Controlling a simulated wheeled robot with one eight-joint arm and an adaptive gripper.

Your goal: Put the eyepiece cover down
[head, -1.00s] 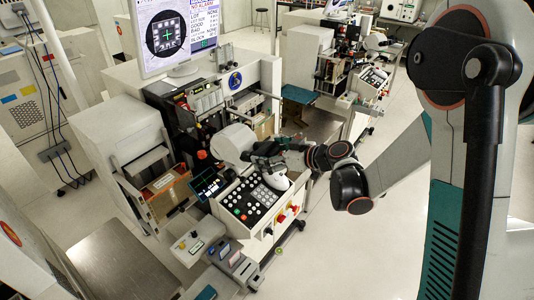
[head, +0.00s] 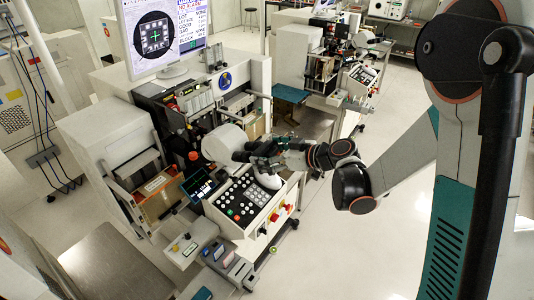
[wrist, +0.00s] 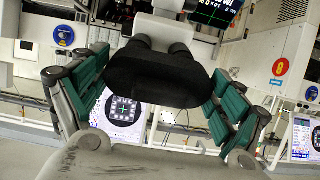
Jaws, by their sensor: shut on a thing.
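In the wrist view the black eyepiece cover (wrist: 158,78) sits between the two green-padded fingers of my gripper (wrist: 162,66), which is shut on it. Two dark eyepiece tubes (wrist: 180,50) of the white microscope (wrist: 155,27) show right behind the cover's upper edge. I cannot tell whether the cover touches them. In the head view my gripper (head: 256,151) is at the microscope (head: 222,145), above the button panel (head: 247,200). The cover cannot be told apart from the dark fingers there.
A monitor (head: 160,38) stands on the bonding machine behind. A small dark screen (head: 199,184) is left of the button panel. Low grey units (head: 194,243) stand in front of it. A bare metal table top (head: 115,262) is at the lower left. Floor is open at right.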

